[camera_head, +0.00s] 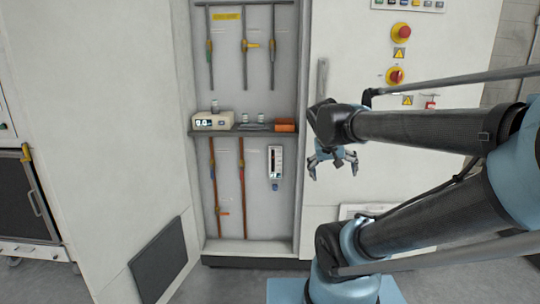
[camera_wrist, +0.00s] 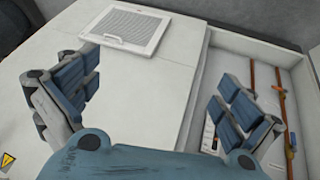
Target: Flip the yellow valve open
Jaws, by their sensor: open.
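A yellow valve handle (camera_head: 251,44) sticks out sideways on the middle grey pipe in the upper part of the open cabinet. Which one the task names, I cannot tell. My gripper (camera_head: 334,168) is open and empty, fingers pointing down, in front of the white panel right of the cabinet. It is lower than the upper valves and apart from them. In the wrist view the open fingers (camera_wrist: 155,98) straddle the white panel, with no upper valve visible.
A shelf (camera_head: 240,131) divides the cabinet and carries a display box (camera_head: 212,121) and orange blocks (camera_head: 285,125). Below are copper pipes (camera_head: 241,195) with small valves and a white meter (camera_head: 275,165). Red buttons (camera_head: 400,31) sit on the right panel. An open door (camera_head: 95,130) stands left.

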